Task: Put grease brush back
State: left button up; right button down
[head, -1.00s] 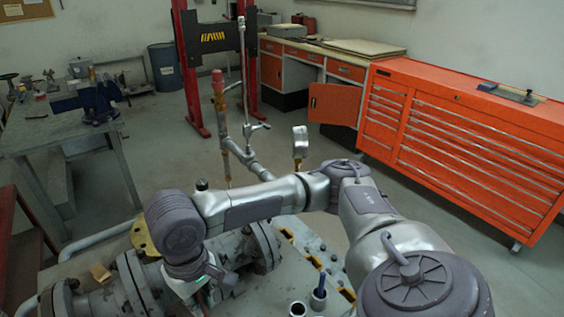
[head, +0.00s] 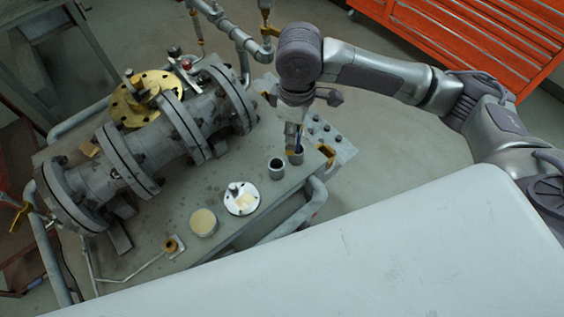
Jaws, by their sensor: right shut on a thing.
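My right gripper (head: 293,142) points down over this cup and is shut on the brush handle. The fingers cover part of the handle, and the bristles are hidden. I cannot tell whether the brush touches the bottom of the cup. My left gripper is not in view.
A second, dark-mouthed cup (head: 276,168) stands close on the left. A round metal plate (head: 241,207), a tin with pale content (head: 203,223) and a thin rod tool (head: 140,270) lie nearer. The flanged gate valve (head: 150,143) fills the bench's left and back.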

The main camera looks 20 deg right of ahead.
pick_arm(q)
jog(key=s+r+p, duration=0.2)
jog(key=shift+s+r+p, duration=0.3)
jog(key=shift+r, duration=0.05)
pick_arm(e)
jog(key=w+a+f+n, duration=0.1)
jog(key=f+n, duration=0.3)
jog(key=f, duration=0.3)
jog(key=w+a+f+n, duration=0.2)
jog(key=f+n, duration=0.3)
jog(key=f, duration=0.1)
jog(key=shift+f+n, duration=0.3)
jog(key=shift+f, duration=0.1)
jog(key=shift+f, duration=0.1)
jog(key=c, duration=1.2)
grip_release()
jog(key=shift+o, duration=0.2)
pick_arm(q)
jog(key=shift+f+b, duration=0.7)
pick_arm(e)
notch_tip(320, 180, up, 12)
